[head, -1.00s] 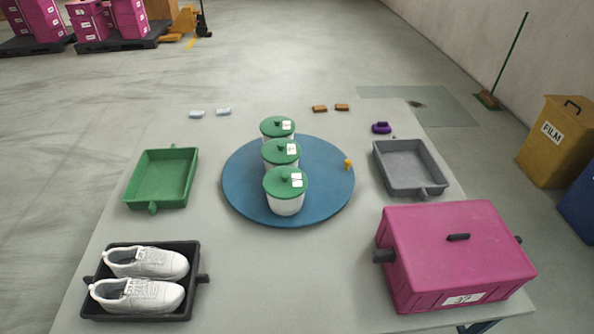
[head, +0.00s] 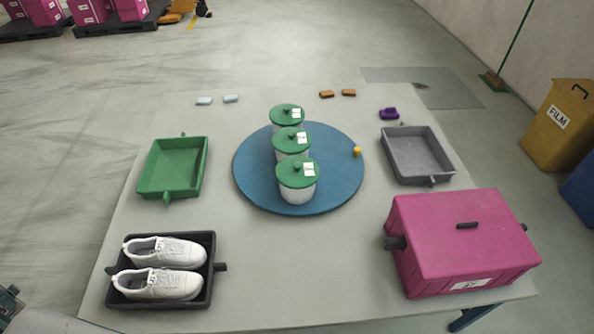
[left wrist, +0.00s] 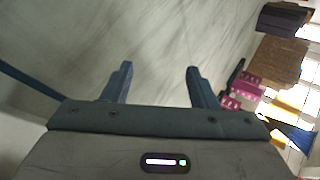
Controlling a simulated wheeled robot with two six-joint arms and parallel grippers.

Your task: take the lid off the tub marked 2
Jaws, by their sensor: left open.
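Three white tubs with green knobbed lids stand in a row on a round blue turntable: a far tub (head: 287,113), a middle tub (head: 291,141) and a near tub (head: 297,180). Each lid is on and carries white labels, too small to read, so I cannot tell which is marked 2. The near tubs partly hide those behind. My left gripper (left wrist: 158,84) is open and empty in the left wrist view, pointing over bare floor, away from the tubs. A dark piece of my left arm shows at the head view's lower left corner. My right gripper is out of view.
Around the turntable (head: 250,185) lie a green tray (head: 172,168), a grey tray (head: 417,155), a black tray (head: 213,262) with white shoes (head: 165,268), and a large pink box (head: 460,240). The turntable has an orange knob (head: 357,151). Small blocks lie along the far edge.

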